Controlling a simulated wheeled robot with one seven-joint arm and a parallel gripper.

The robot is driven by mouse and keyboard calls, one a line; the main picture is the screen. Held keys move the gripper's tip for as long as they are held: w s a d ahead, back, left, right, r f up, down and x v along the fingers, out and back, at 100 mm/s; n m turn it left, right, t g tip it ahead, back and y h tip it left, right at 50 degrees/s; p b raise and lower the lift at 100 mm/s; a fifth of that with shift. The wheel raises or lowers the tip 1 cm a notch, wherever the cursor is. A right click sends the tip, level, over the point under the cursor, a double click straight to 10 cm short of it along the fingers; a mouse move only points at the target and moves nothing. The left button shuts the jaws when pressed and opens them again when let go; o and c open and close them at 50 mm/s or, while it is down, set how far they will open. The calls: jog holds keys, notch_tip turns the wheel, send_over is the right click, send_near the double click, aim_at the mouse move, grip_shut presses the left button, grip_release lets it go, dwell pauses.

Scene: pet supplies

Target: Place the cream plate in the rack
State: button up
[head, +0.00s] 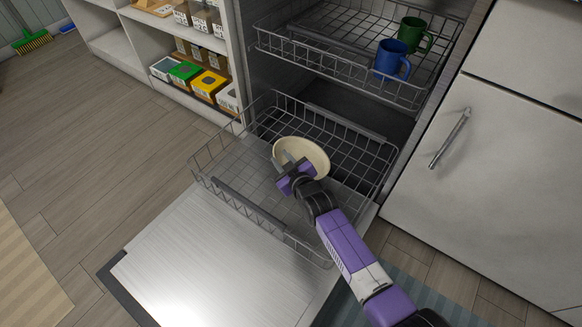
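The cream plate (311,152) is over the lower wire rack (222,186) of an open dishwasher. It is tilted, with its round face partly showing. My gripper (285,167) is at the plate's lower left edge and overlaps it in the view. Its fingertips are small and partly lost against the plate, so I cannot tell whether they grip the rim. I also cannot tell whether the plate touches the rack's wires.
The upper rack (330,66) holds a blue mug (390,62) and a green mug (412,36). The dishwasher door (215,265) lies open in front. A shelf with boxes (185,74) stands left, and a white cabinet (490,170) right. The lower rack looks otherwise empty.

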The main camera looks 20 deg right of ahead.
jog(key=a+p+v, duration=0.1)
jog(key=p+v, duration=0.2)
jog(key=v, duration=0.6)
jog(key=shift+s+d+r, duration=0.25)
jog(key=shift+s+d, duration=0.15)
jog(key=shift+d, duration=0.15)
jog(key=s+a+r+m+h, duration=0.1)
jog(key=s+r+m, duration=0.1)
jog(key=s, duration=1.1)
jog(key=s+a+r+m, duration=0.1)
jog(key=s+r+m, duration=0.1)
jog(key=s, duration=1)
jog(key=s+d+r, duration=0.2)
jog(key=s+r, duration=0.6)
jog(key=s+d+r+m, duration=0.1)
jog(key=s+d+r, duration=0.2)
jog(key=s+r, duration=0.5)
jog(key=shift+s+r+t, duration=0.25)
jog(key=shift+r+t, duration=0.05)
jog(key=shift+t, duration=0.1)
jog(key=shift+d, duration=0.1)
